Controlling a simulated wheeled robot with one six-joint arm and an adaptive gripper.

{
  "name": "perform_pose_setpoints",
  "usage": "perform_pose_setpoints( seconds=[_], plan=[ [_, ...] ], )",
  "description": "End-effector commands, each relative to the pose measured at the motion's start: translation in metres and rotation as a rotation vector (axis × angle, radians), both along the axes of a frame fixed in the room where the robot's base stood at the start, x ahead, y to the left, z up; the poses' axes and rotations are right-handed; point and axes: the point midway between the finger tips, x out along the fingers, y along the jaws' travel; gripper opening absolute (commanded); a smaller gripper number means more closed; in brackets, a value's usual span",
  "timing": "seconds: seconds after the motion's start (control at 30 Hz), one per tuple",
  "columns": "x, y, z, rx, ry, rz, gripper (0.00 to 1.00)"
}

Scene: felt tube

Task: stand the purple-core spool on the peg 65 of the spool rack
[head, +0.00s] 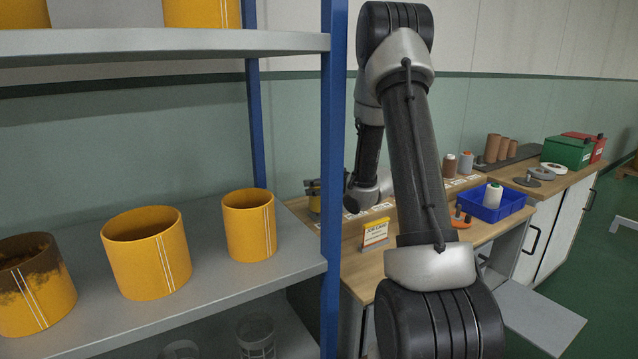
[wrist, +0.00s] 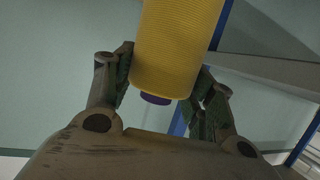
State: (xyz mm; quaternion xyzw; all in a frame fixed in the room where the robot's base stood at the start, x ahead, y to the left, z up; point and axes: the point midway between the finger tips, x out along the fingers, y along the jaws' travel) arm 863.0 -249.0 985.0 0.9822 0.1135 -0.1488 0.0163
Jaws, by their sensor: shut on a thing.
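The purple-core spool, wound with yellow thread, fills the upper middle of the wrist view (wrist: 178,50). Its purple core end (wrist: 155,98) sticks out at the bottom. My gripper (wrist: 165,80) is shut on the spool, with one finger on each side. In the head view my arm reaches over the bench, and its gripper end is small and partly hidden near the blue shelf post. The spool rack (head: 462,181) appears as a strip with white labels along the back of the bench. The labels are too small to read, so I cannot pick out peg 65.
A brown spool (head: 449,164) and a grey-blue spool (head: 466,161) stand at the rack. A blue bin (head: 497,208) holds a pale spool. A job card (head: 375,234) stands on the bench. The shelf (head: 215,268) with yellow pots and its blue post (head: 333,150) stand close on the left.

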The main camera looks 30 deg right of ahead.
Motion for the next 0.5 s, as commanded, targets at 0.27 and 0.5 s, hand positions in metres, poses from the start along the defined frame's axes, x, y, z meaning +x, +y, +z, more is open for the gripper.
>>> perform_pose_setpoints(
  seconds=[0.27,0.5],
  plan=[
    [0.000,0.000,-0.011,-0.001,-0.001,0.000,0.21],
    [0.000,0.000,-0.019,0.000,-0.001,0.001,0.21]
  ],
)
